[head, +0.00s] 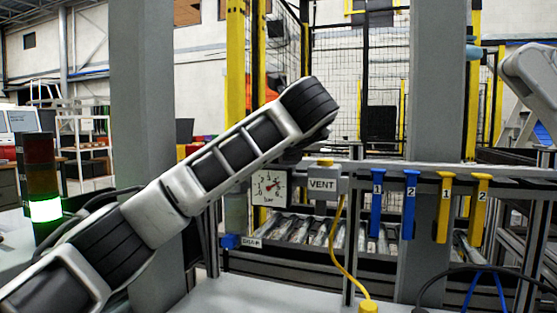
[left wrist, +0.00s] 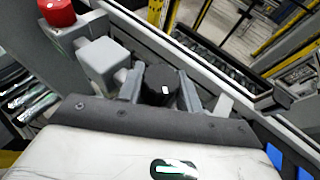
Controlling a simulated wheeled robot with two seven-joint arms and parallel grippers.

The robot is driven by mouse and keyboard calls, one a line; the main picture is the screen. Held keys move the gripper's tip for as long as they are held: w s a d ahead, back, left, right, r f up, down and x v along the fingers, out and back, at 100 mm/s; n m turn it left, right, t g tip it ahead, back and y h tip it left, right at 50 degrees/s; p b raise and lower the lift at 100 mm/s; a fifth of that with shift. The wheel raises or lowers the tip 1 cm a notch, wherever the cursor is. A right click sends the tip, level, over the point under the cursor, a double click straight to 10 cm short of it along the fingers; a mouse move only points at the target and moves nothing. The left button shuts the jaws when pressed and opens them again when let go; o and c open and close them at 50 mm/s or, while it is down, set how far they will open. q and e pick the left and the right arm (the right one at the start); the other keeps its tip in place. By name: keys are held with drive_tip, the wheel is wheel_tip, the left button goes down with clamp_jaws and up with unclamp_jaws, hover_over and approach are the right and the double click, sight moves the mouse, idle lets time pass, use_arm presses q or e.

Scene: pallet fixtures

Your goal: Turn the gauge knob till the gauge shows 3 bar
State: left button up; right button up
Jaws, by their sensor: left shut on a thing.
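The square white gauge (head: 268,187) hangs on the rail at the middle of the head view. Its dark needle slants up and to the right; its figures are too small to read surely. The gauge knob (left wrist: 161,80) is black with a small white mark in the left wrist view. My left gripper (left wrist: 161,92) has a finger on each side of the knob and is shut on it. In the head view my left arm reaches in from the left and hides the knob and fingers. My right gripper is out of view; only part of my right arm shows at right.
A VENT box (head: 322,184) with a yellow hose (head: 341,250) is right of the gauge. Blue handles (head: 409,204) and yellow handles (head: 444,207) hang farther right. In the left wrist view, a grey box (left wrist: 103,62) and a red cap (left wrist: 57,12) are left of the knob.

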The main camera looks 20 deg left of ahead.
use_arm(q)
drive_tip(key=shift+r+n+g+y, duration=0.15)
drive_tip(key=shift+n+g+y, duration=0.45)
drive_tip(key=shift+n+y, duration=0.4)
drive_tip(key=shift+r+n+g+y+p, duration=0.1)
drive_tip(key=shift+n+g+y+p, duration=0.9)
drive_tip(key=shift+n, duration=0.2)
drive_tip(key=shift+n+g+y+p, duration=0.4)
drive_tip(key=shift+n+g+p, duration=0.4)
drive_tip(key=shift+p, duration=0.05)
drive_tip(key=shift+n+g+p, duration=0.3)
drive_tip(key=shift+g, duration=0.1)
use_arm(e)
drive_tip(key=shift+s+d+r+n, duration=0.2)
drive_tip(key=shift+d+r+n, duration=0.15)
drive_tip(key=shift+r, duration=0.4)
use_arm(q)
drive_tip(key=shift+f+y, duration=0.2)
drive_tip(key=shift+y, duration=0.1)
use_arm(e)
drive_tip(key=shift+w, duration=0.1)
use_arm(q)
drive_tip(key=o, duration=1)
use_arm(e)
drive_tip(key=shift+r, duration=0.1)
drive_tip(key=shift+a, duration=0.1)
